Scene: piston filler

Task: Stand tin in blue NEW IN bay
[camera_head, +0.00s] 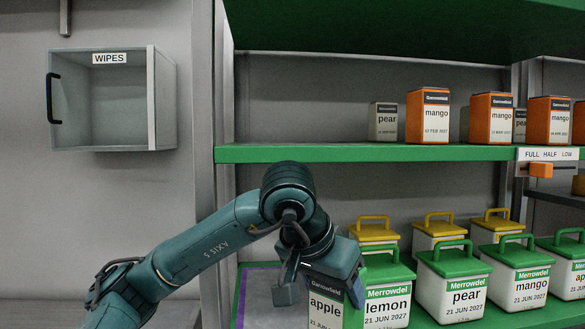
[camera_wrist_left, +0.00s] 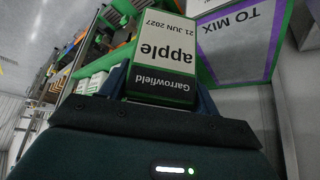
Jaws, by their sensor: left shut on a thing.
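My left gripper (camera_head: 322,284) is shut on a white tin (camera_head: 326,308) labelled "Garrowfield apple 21 JUN 2027", at the front left of the lower green shelf. In the left wrist view the apple tin (camera_wrist_left: 163,52) sits between the fingers, its label upside down in the picture. Its base is cut off in the head view, so I cannot tell whether it touches the shelf. A purple-edged bay marked "TO MIX" (camera_wrist_left: 236,38) lies beside it in the wrist view. No blue NEW IN bay shows. My right gripper is not in view.
White tubs with green lids, lemon (camera_head: 387,303), pear (camera_head: 454,290) and mango (camera_head: 514,283), stand close to the right of the gripper. Yellow-lidded tubs (camera_head: 374,236) stand behind. The green upper shelf (camera_head: 300,153) is above. A WIPES box (camera_head: 160,100) hangs on the left wall.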

